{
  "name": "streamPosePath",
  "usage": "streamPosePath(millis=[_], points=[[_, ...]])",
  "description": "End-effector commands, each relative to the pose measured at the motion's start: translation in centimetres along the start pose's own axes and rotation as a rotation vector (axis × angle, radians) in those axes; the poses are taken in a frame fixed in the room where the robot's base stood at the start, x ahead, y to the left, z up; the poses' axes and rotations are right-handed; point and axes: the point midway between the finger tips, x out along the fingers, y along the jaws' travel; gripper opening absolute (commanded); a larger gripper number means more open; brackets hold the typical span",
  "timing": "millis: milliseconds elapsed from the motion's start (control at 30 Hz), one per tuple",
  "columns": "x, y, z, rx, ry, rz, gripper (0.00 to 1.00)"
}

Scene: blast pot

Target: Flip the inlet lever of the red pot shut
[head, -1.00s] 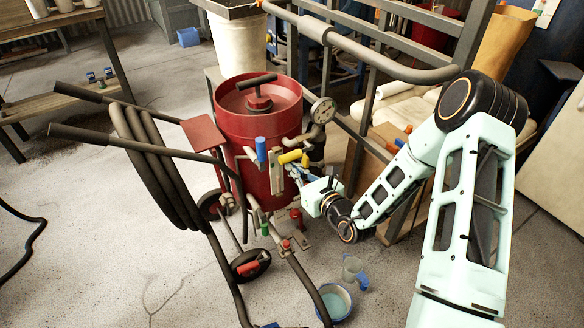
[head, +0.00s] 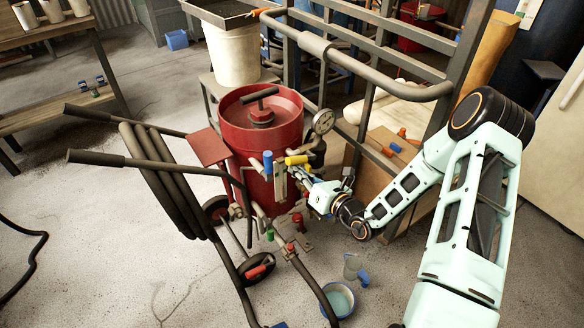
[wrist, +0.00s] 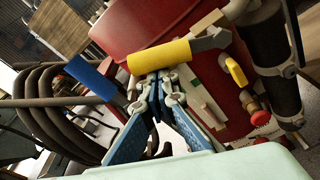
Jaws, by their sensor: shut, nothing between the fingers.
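The red pot (head: 238,140) stands upright, with a black T-handle on its lid and a round gauge at its right. Two levers are on its front: one with a blue grip (head: 267,162) standing nearly upright, one with a yellow grip (head: 297,160) lying roughly level. Which is the inlet lever I cannot tell. In the wrist view the yellow grip (wrist: 160,56) lies just beyond my fingertips, and the blue grip (wrist: 90,78) is to their left. My gripper (wrist: 157,84) is shut and empty, just under the yellow grip; whether they touch is unclear.
A hand cart with long handles and a coiled hose (head: 165,180) stands left of the pot. A metal frame (head: 375,75) rises behind my arm. A blue bowl (head: 338,299) and a clear mug (head: 353,267) are on the floor. The floor at left is mostly clear.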

Motion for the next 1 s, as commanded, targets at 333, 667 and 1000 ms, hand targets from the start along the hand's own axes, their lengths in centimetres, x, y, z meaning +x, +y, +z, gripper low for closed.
streamPosePath(millis=[333,667,1000], points=[[-0.6,0.4,3.3,0.329,-0.004,0.044,0.00],[-0.9,-0.1,5.6,0.638,-0.003,0.088,0.00],[-1.1,-1.3,7.5,0.935,-0.003,0.131,0.00]])
